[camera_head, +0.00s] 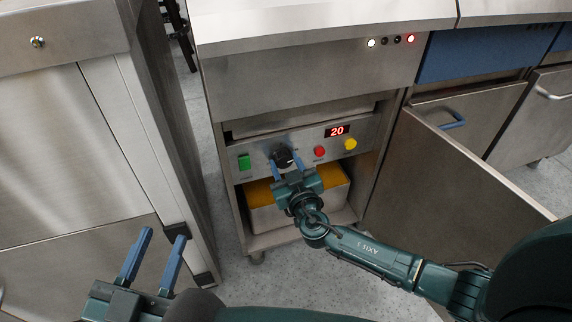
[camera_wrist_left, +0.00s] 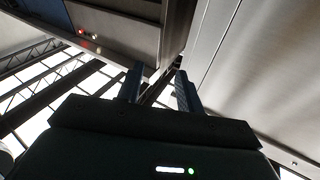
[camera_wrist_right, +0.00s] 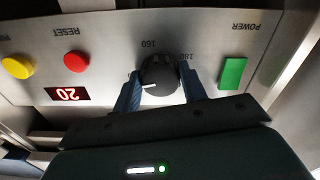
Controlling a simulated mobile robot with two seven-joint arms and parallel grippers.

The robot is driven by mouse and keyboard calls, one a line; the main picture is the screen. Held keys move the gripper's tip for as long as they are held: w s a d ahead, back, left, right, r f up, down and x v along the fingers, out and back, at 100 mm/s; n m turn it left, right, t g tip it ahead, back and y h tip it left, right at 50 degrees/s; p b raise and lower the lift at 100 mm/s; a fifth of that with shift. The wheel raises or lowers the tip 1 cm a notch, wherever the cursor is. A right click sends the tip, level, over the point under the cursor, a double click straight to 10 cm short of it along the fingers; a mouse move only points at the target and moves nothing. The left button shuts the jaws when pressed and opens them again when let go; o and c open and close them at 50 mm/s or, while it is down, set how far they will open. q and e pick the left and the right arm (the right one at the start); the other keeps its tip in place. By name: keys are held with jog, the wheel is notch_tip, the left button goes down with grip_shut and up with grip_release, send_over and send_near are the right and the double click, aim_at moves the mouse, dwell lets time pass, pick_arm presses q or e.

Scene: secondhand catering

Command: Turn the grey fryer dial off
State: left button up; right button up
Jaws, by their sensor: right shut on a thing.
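The grey fryer dial (camera_head: 283,155) is a dark round knob on the fryer's steel control panel (camera_head: 308,144). In the right wrist view the dial (camera_wrist_right: 159,75) appears upside down, with a white pointer mark and printed numbers such as 160 and 180 around it. My right gripper (camera_head: 287,170) has its blue fingers on either side of the dial and is shut on it; the fingers also show in the right wrist view (camera_wrist_right: 160,93). My left gripper (camera_head: 155,262) is open and empty at the lower left, away from the fryer.
The panel also has a green power switch (camera_head: 244,162), a red reset button (camera_head: 320,152), a yellow button (camera_head: 350,144) and a red display (camera_head: 337,131) reading 20. A cabinet door (camera_head: 455,170) stands open at the right. A steel cabinet (camera_head: 75,130) stands at the left.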

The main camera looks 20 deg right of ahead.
jog(key=n+b, duration=0.1)
jog(key=n, duration=0.2)
jog(key=shift+b, duration=0.35)
jog(key=n, duration=0.4)
jog(key=shift+r+n+b, duration=0.15)
jog(key=shift+n+b, duration=0.25)
jog(key=n, duration=0.4)
jog(key=shift+d+r, duration=0.1)
jog(key=shift+w+n, duration=0.1)
jog(key=shift+n, duration=1.7)
jog(key=o, duration=0.9)
jog(key=shift+o, duration=0.4)
